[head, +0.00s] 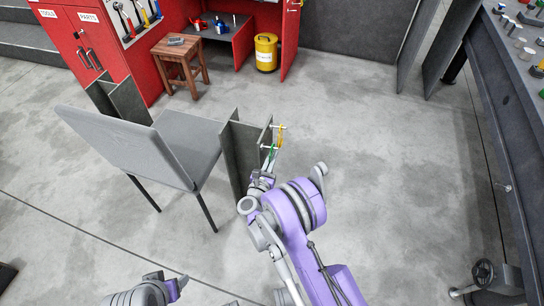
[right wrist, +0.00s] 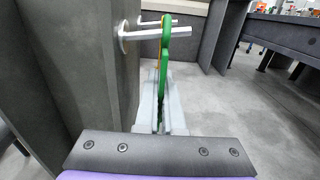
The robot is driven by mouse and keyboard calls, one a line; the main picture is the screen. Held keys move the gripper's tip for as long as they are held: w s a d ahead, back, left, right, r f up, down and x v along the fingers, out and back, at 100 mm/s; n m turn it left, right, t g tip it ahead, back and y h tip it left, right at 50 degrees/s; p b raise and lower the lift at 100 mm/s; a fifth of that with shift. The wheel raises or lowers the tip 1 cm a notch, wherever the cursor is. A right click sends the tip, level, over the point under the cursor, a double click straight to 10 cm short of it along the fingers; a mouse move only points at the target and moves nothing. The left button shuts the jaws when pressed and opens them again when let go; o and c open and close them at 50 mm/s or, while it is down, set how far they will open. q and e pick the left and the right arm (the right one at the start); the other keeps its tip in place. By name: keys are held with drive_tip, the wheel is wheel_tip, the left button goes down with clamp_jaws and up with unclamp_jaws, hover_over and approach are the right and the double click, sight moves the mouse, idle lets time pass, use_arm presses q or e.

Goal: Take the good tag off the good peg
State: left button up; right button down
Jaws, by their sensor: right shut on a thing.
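A green tag (right wrist: 165,55) hangs on the nearer metal peg (right wrist: 144,35), which sticks out from a dark grey panel (head: 234,150). The green tag also shows in the head view (head: 272,152). A yellow tag (head: 281,138) hangs on the farther peg (head: 278,127); in the right wrist view it is mostly hidden behind the green one. No label shows which tag or peg is the good one. My right gripper (right wrist: 162,108) is shut on the lower part of the green tag, below the peg.
A grey chair (head: 150,145) stands left of the panel. Behind are a red cabinet (head: 85,35), a wooden stool (head: 180,60) and a yellow bin (head: 266,52). A long dark workbench (head: 500,90) runs along the right. The floor between panel and workbench is clear.

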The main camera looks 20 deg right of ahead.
drive_tip(key=s+d+r+b, duration=0.1)
drive_tip(key=s+d, duration=0.5)
drive_tip(key=d, duration=0.3)
drive_tip(key=shift+b, duration=0.35)
idle(0.8)
